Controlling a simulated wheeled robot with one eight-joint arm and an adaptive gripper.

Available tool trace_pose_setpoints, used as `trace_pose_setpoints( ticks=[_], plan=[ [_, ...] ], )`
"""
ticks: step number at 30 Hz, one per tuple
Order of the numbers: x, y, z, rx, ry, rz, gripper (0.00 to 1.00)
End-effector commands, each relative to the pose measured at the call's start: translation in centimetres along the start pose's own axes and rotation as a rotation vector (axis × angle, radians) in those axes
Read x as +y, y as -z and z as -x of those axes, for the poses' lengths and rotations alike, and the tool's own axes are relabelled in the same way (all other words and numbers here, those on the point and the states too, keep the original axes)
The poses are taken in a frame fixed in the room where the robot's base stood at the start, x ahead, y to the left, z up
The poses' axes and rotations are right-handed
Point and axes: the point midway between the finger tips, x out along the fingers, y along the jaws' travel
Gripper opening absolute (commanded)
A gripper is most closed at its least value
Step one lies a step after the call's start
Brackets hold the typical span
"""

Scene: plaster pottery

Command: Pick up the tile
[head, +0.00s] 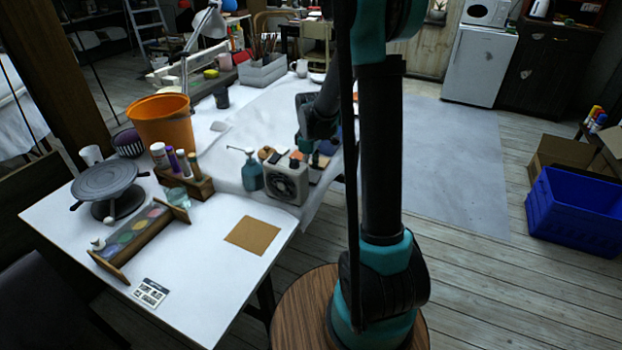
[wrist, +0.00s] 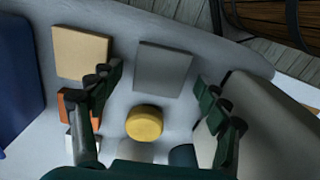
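In the wrist view my gripper (wrist: 160,84) is open and empty, its two dark fingers spread apart. A grey square tile (wrist: 164,68) lies ahead of the fingertips, between their lines. A beige square tile (wrist: 80,53) lies to its left, beyond the left finger. An orange piece (wrist: 68,104) is partly hidden by that finger. A yellow round piece (wrist: 144,123) lies between the fingers. In the head view my gripper (head: 308,147) is low over the table behind a boxy beige device; the tiles there are small and partly hidden.
The boxy device (head: 287,183) and a teal pump bottle (head: 251,170) stand close to my gripper on the white table. The device's pale side (wrist: 265,120) is right of the fingers. A blue object (wrist: 15,75) is at far left. A brown square (head: 252,235) lies on the table front.

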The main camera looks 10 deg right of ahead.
Motion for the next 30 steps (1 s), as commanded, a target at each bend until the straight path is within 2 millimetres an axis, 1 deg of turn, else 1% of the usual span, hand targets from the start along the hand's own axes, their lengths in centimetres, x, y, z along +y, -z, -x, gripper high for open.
trace_pose_setpoints(
  ticks=[1,2,13,23,26,30],
  plan=[
    [0.0,0.0,0.0,0.000,0.000,0.000,0.71],
    [0.0,0.0,0.0,0.000,0.000,0.000,0.67],
    [0.0,0.0,0.0,0.000,0.000,0.000,0.21],
    [0.0,0.0,0.3,0.000,0.000,0.000,0.20],
    [0.0,0.0,0.9,0.000,0.000,0.000,0.20],
    [0.0,0.0,2.6,0.000,0.000,0.000,0.20]
  ],
)
